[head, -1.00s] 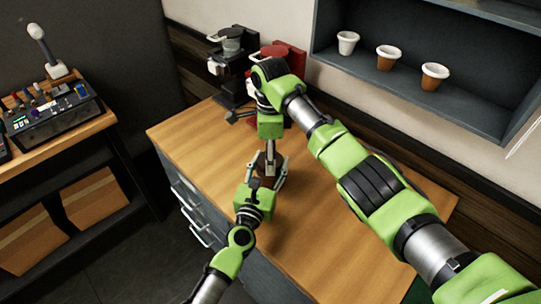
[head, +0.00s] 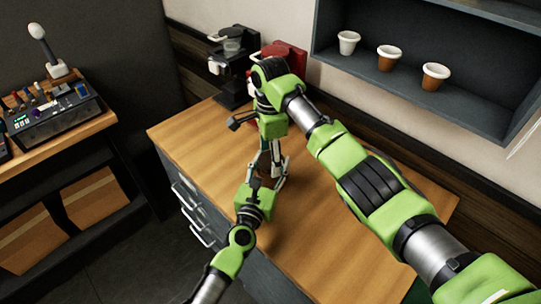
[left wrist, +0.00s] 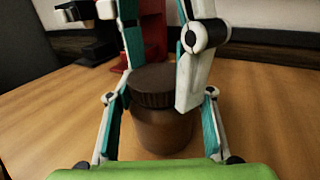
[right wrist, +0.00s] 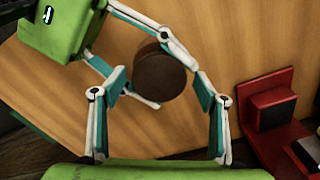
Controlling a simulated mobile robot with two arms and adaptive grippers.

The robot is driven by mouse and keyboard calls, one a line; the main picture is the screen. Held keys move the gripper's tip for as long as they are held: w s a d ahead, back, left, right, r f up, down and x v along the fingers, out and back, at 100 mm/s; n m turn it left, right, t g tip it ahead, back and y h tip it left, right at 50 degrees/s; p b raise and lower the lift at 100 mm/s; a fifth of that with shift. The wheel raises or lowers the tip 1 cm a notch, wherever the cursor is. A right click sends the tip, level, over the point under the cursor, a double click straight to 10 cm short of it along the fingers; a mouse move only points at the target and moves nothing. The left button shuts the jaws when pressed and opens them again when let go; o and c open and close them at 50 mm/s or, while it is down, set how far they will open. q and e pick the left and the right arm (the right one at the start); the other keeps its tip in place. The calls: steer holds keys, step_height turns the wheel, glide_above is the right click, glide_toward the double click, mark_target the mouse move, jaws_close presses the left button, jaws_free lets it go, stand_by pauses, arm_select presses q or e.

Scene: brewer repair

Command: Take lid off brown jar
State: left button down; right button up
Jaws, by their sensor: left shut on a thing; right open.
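The brown jar (left wrist: 162,130) stands upright on the wooden counter, with its dark brown ridged lid (left wrist: 163,84) on top. My left gripper (left wrist: 163,122) is shut on the jar's body, one finger on each side. My right gripper (head: 272,168) is above, pointing down and open. In the head view the grippers hide most of the jar.
A red brewer (head: 290,56) and a black brewer (head: 232,62) stand at the back of the counter (head: 330,240). Several cups (head: 389,57) sit on the wall shelf. The counter's right and front parts are clear. A side table with a control box (head: 50,115) is at left.

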arm_select(q)
steer(key=shift+a, duration=0.1)
arm_select(e)
steer(key=shift+d+r, duration=0.1)
steer(key=shift+r, duration=2.15)
arm_select(q)
steer(key=c, duration=0.9)
jaws_free()
steer(key=shift+s, duration=0.1)
